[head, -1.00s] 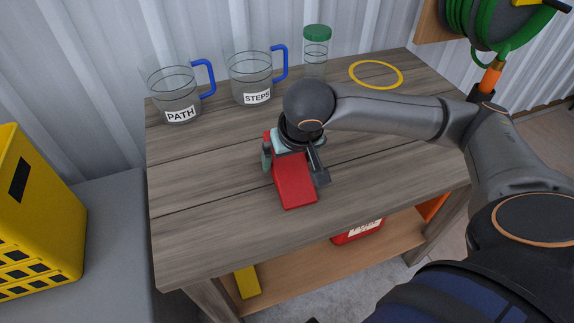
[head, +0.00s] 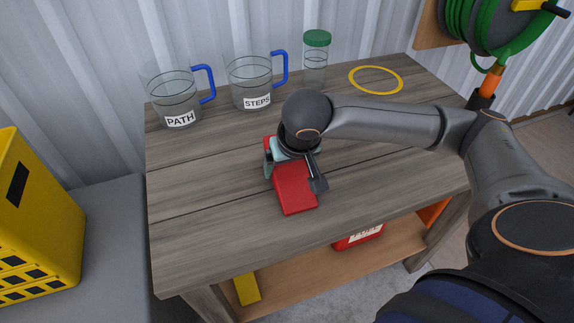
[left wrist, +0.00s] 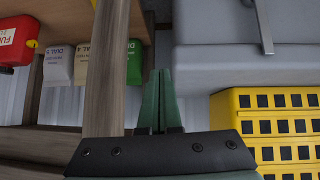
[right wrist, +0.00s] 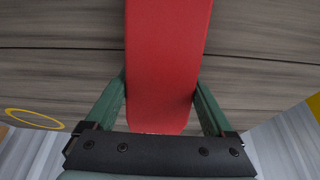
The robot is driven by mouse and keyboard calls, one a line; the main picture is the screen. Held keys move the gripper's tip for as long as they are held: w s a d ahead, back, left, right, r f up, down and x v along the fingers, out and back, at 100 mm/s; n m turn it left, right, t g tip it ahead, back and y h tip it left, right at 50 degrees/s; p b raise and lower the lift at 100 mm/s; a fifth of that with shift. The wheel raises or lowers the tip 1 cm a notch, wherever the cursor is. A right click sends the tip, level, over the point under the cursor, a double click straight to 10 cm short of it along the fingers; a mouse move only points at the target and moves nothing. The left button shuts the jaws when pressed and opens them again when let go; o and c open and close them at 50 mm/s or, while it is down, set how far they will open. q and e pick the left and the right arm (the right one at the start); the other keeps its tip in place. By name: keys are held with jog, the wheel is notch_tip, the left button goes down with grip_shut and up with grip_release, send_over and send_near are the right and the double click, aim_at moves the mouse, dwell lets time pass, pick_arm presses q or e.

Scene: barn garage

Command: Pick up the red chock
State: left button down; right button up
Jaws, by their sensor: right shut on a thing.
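The red chock (head: 295,187) is on the wooden workbench, near its middle, in the head view. My right gripper (head: 293,174) is above it with one finger at each side, shut on it. In the right wrist view the red chock (right wrist: 167,45) fills the space between the green fingers of my right gripper (right wrist: 160,85). I cannot tell whether the chock is clear of the bench top. My left gripper (left wrist: 160,74) shows only in the left wrist view, with its fingers together and nothing between them.
Two clear jugs labelled PATH (head: 178,105) and STEPS (head: 249,88), a green-lidded jar (head: 316,40) and a yellow ring (head: 376,67) are at the bench's back. A yellow crate (head: 40,215) stands left. A red can (head: 358,237) is on the lower shelf. The bench front is clear.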

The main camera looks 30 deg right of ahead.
grip_shut()
jog(key=shift+r, duration=0.15)
jog(key=shift+r+p, duration=0.4)
jog(key=shift+r, duration=0.2)
notch_tip(320, 180, up, 3)
jog(key=shift+s+d+f+p, duration=0.1)
jog(key=shift+d+f+p, duration=0.1)
jog(key=shift+p, duration=0.4)
jog(key=s+d+r+b, duration=0.2)
jog(key=s+d+r, duration=0.6)
jog(key=s, duration=0.2)
jog(key=shift+s+d+r, duration=0.15)
jog(key=shift+d+r, duration=0.15)
jog(key=shift+d, duration=0.05)
